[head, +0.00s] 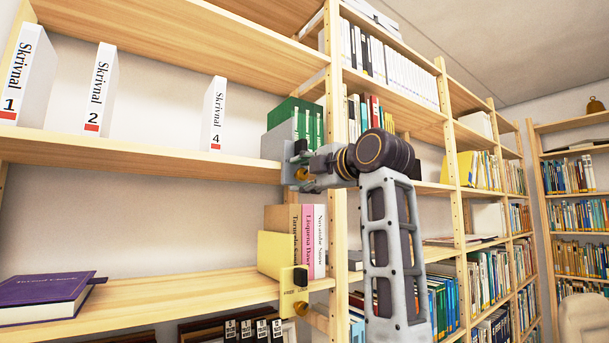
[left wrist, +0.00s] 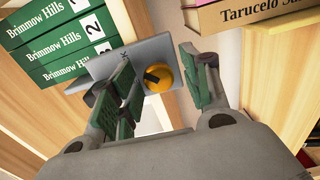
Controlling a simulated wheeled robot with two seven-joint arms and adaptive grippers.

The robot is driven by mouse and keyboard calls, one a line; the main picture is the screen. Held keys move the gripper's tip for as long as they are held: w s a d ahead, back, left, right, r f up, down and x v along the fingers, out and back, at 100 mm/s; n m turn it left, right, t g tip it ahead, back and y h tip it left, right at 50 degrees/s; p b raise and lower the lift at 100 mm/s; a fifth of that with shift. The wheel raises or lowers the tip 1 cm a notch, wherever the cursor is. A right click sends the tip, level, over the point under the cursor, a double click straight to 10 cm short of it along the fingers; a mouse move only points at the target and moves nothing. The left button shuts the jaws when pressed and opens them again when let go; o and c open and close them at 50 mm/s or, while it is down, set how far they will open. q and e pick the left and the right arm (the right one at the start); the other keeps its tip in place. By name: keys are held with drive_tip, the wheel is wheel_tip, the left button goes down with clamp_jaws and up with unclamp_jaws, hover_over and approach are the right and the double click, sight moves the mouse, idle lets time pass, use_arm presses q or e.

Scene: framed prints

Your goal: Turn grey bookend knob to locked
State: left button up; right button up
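The grey bookend (head: 272,142) stands on the upper shelf against green books, and its plate (left wrist: 150,48) shows tilted in the left wrist view. Its round orange-yellow knob (left wrist: 161,83) has a black pointer bar; the lock markings are too small to read. My left gripper (head: 297,162) is in front of the bookend and hides part of it. In the left wrist view its green-padded fingers (left wrist: 160,72) are apart, one on each side of the knob, with a gap visible at the right finger. Contact at the left finger cannot be told. My right gripper is not in view.
A yellow bookend (head: 278,255) with its own knob holds books on the shelf below. White Skrivnal volumes (head: 95,88) stand at the left of the upper shelf. A purple book (head: 45,290) lies lower left. A wooden upright (head: 337,215) is close to my arm.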

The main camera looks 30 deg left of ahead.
use_arm(q)
drive_tip(key=shift+s+d, duration=0.1)
drive_tip(key=shift+d, duration=0.05)
drive_tip(key=v, duration=1.1)
drive_tip(key=shift+d, duration=0.3)
drive_tip(key=shift+s, duration=0.1)
idle(0.7)
